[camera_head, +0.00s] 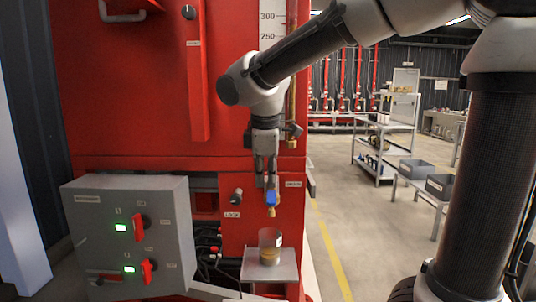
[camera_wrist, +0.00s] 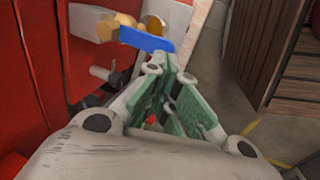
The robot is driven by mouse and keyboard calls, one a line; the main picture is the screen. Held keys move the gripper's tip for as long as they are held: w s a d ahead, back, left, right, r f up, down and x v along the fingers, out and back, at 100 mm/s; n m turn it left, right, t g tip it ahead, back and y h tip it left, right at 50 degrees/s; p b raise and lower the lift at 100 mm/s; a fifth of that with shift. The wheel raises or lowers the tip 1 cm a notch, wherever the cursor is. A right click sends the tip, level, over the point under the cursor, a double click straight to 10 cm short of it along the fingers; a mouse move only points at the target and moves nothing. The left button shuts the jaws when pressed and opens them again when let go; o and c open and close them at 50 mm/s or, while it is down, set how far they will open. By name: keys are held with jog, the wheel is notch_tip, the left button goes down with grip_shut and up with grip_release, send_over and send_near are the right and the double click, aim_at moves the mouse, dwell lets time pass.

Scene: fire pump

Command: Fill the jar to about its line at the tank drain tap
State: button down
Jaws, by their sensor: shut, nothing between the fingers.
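The drain tap is brass with a blue lever (camera_head: 271,198) and sits low on the red tank front. Its brass body (camera_wrist: 118,28) and the blue lever (camera_wrist: 147,40) also show in the wrist view. The clear jar (camera_head: 270,238) stands upright on a small grey shelf (camera_head: 285,271) below the tap's spout. Amber liquid shows in its lower part; I cannot make out its line. My gripper (camera_head: 266,182) points down just above the tap, its fingers shut and empty. In the wrist view my fingertips (camera_wrist: 168,72) are close to the lever; contact is unclear.
A grey control box (camera_head: 130,235) with red switches and green lights stands left of the shelf. Another small fitting (camera_head: 236,196) sticks out left of the tap. A trolley (camera_head: 385,160) and grey bins (camera_head: 416,168) stand at right, beyond open floor with a yellow line.

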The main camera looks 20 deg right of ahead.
aim_at(270, 198)
jog(key=w+v, duration=0.1)
jog(key=v, duration=0.7)
jog(key=shift+r, duration=0.25)
jog(key=shift+s+d, duration=0.1)
jog(key=shift+d, duration=0.05)
dwell(0.3)
jog(key=w+g, duration=0.1)
jog(key=w+r+g, duration=0.1)
jog(key=w+d+y, duration=0.1)
jog(key=shift+r+g, duration=0.3)
jog(key=shift+g, duration=0.1)
notch_tip(270, 198, down, 14)
dwell(0.6)
